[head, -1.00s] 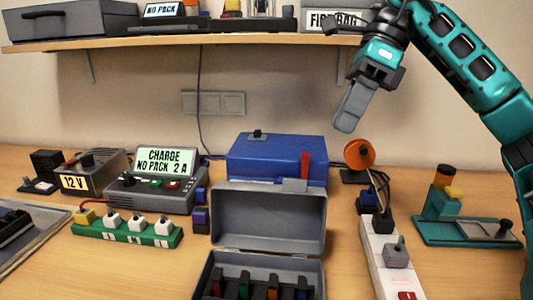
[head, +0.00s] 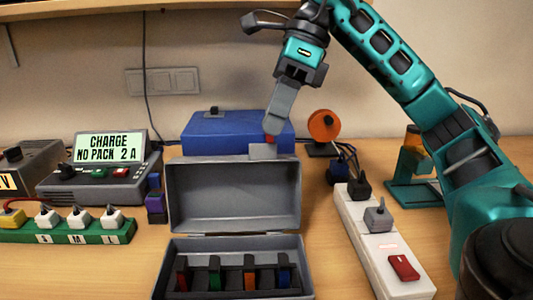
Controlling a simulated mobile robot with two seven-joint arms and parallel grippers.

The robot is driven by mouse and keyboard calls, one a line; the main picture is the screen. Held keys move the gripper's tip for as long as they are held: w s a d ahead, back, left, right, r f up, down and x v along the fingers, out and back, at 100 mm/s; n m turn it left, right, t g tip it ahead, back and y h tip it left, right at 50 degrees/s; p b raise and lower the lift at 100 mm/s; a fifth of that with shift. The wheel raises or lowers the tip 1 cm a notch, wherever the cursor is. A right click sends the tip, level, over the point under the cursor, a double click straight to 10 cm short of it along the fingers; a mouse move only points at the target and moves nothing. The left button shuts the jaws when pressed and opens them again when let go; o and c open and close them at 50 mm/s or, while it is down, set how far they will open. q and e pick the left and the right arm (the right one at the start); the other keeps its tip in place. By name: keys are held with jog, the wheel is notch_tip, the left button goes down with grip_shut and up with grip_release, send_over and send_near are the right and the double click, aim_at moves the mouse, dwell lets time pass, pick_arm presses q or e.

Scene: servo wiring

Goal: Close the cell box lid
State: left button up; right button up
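The grey cell box (head: 232,243) stands on the table at the bottom middle, with several coloured cells in slots inside. Its lid (head: 234,195) is open, tilted up and back, with a small tab (head: 263,151) at its top edge. My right gripper (head: 271,129) points down just above and behind that tab. Its fingers show as one narrow grey block, so whether a gap lies between them is hidden. It seems to hold nothing. Contact with the lid cannot be made out. My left gripper is out of view.
A blue box (head: 215,134) stands close behind the lid. A white power strip (head: 365,235) with plugs lies to the right, near an orange reel (head: 323,125). A charger (head: 100,182) and green strip (head: 70,229) are at left. A shelf (head: 100,7) runs above.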

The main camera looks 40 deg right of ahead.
jog(key=shift+b+x, duration=0.35)
jog(key=shift+x, duration=1.4)
grip_shut()
